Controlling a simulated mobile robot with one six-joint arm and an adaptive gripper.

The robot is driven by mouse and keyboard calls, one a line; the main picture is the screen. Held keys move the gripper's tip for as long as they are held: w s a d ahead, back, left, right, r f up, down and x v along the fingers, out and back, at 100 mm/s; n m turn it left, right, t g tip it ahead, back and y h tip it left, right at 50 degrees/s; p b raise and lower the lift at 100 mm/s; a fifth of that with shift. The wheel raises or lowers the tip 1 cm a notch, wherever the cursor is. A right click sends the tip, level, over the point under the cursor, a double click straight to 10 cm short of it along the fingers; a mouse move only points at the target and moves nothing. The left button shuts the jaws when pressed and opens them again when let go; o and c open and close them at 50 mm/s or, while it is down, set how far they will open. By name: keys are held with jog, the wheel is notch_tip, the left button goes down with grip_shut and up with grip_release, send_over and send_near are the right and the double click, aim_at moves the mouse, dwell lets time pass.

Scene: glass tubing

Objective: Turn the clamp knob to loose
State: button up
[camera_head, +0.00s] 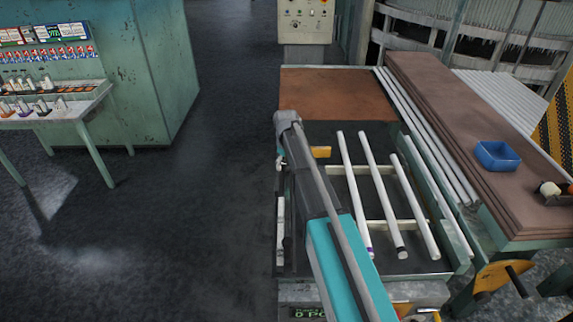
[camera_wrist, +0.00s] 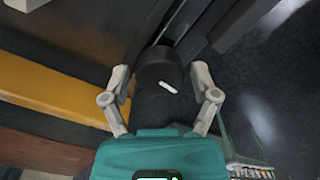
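In the wrist view, a dark round clamp knob (camera_wrist: 158,104) with a short slanted white mark sits in the middle. My gripper (camera_wrist: 160,76) has its two pale fingers spread, one on each side of the knob. A small gap seems to show between each finger and the knob, so the gripper looks open around it. In the head view, my grey and teal arm covers the knob and most of my gripper.
A yellow bar (camera_wrist: 55,92) lies left of the knob in the wrist view. In the head view, several white tubes (camera_head: 382,190) lie on the dark bench beside my arm. A blue tray (camera_head: 497,156) sits on brown boards at right. The floor (camera_head: 215,180) at left is clear.

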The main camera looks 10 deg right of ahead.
jog(key=shift+m, duration=0.4)
dwell(0.3)
